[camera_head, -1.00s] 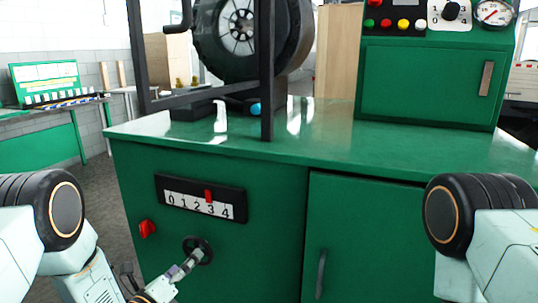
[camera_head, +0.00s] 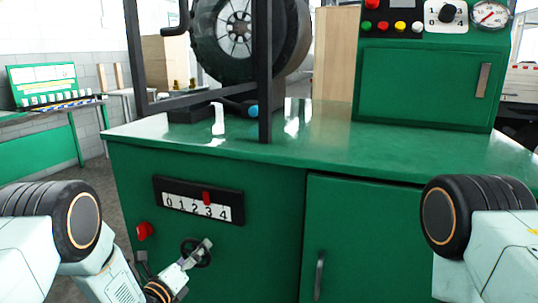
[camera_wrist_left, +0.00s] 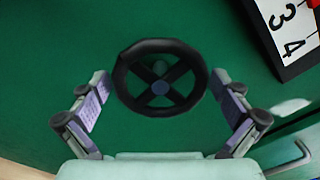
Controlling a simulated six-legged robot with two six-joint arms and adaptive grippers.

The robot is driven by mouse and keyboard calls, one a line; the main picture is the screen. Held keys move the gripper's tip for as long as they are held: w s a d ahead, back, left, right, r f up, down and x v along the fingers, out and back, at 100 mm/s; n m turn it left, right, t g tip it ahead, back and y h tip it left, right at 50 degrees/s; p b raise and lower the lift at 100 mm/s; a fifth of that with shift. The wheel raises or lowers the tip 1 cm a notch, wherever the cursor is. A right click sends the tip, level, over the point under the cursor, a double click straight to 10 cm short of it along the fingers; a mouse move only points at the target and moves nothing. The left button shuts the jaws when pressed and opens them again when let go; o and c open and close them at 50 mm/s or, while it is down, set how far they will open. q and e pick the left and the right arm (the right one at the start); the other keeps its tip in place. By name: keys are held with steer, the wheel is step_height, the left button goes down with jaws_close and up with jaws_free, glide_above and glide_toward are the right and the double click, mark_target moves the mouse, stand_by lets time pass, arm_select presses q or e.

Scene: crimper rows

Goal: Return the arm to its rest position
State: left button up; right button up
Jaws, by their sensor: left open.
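My left arm comes in from the lower left in the head view. Its gripper (camera_head: 198,256) is near a small black handwheel (camera_head: 194,250) on the green cabinet front. In the left wrist view the handwheel (camera_wrist_left: 160,78) has a black rim and crossed spokes. The two purple-padded fingers of my left gripper (camera_wrist_left: 165,96) are spread wide, one on each side of the wheel. The gripper holds nothing. I cannot tell the gap in depth between fingers and wheel. My right arm shows at the right edge of the head view, but its gripper is out of view.
Above the handwheel is a 0–4 scale (camera_head: 183,206) with a red pointer near 3. A red knob (camera_head: 145,231) sits left of the wheel. The cabinet door handle (camera_head: 320,275) is to the right. A black frame (camera_head: 265,80) stands on the green top (camera_head: 350,140).

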arm_select(q)
steer(key=v, duration=1.2)
steer(key=x, duration=1.2)
steer(key=shift+w+d, duration=0.1)
steer(key=shift+w, duration=0.2)
steer(key=n+b, duration=0.1)
steer(key=n, duration=0.2)
steer(key=shift+s, duration=0.1)
steer(key=n, duration=0.2)
steer(key=shift+f+n+b, duration=0.1)
steer(key=shift+n+b, duration=0.2)
steer(key=shift+n, duration=0.1)
steer(key=n+b, duration=0.1)
steer(key=n, duration=0.4)
steer(key=n+b, duration=0.1)
steer(key=n, duration=0.4)
steer(key=shift+n+b, duration=0.3)
steer(key=shift+b, duration=0.1)
steer(key=n+b, duration=0.1)
steer(key=n, duration=0.4)
steer(key=shift+f, duration=0.1)
